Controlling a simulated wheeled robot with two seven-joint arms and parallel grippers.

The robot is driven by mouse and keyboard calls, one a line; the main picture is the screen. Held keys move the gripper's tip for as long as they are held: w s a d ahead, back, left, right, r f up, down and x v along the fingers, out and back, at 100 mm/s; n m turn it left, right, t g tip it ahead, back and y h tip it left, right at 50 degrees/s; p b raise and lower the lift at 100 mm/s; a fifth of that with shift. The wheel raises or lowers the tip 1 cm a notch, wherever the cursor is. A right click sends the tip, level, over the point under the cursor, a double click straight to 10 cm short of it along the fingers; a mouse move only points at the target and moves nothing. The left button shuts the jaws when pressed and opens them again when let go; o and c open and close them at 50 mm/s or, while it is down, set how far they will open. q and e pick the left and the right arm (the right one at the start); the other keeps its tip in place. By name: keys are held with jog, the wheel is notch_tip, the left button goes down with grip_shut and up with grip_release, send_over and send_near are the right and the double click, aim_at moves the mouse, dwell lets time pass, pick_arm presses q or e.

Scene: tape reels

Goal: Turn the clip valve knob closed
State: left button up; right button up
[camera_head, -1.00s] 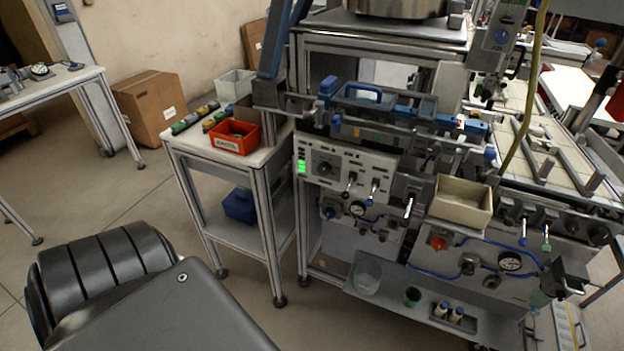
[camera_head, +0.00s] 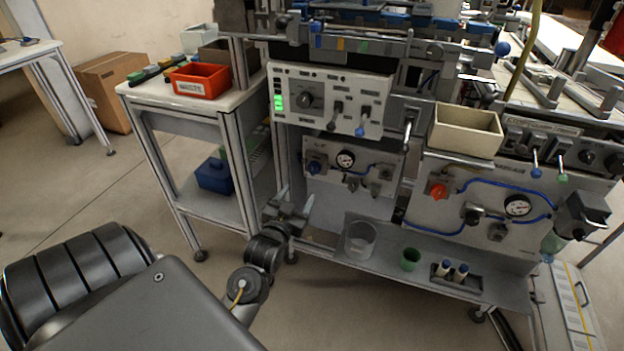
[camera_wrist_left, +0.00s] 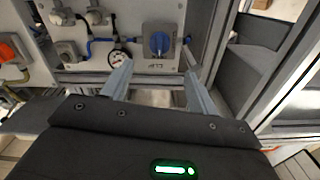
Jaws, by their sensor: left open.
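A blue knob (camera_head: 315,167) sits on the lower grey panel (camera_head: 340,190) of the machine, left of a round gauge (camera_head: 345,159). The blue knob shows larger in the left wrist view (camera_wrist_left: 158,43), ahead of the fingers, with a small label I cannot read. An orange-red knob (camera_head: 438,190) is on another panel to the right. I cannot read which knob is named the clip valve. My left gripper (camera_head: 295,205) is open and empty, below and left of the blue knob, apart from it. In the left wrist view its fingers (camera_wrist_left: 155,80) stand apart. My right gripper is out of view.
A side table with a red bin (camera_head: 200,80) and a blue box (camera_head: 214,176) stands to the left. Under the panels, a shelf holds a clear beaker (camera_head: 360,240) and a green cup (camera_head: 410,259). A control panel with levers (camera_head: 328,98) is above the blue knob.

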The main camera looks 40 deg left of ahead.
aim_at(312, 172)
pick_arm(q)
jog(key=b+x, duration=0.1)
jog(key=x, duration=0.8)
jog(key=shift+w+a+f, duration=0.1)
jog(key=shift+w, duration=0.15)
jog(key=shift+w+a, duration=0.2)
jog(key=shift+w, duration=0.4)
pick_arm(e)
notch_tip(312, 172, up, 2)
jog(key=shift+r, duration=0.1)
pick_arm(q)
jog(key=shift+c, duration=0.5)
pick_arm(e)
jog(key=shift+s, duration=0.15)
pick_arm(q)
jog(key=shift+c, duration=1.2)
jog(key=c, duration=0.6)
jog(key=shift+c, duration=0.2)
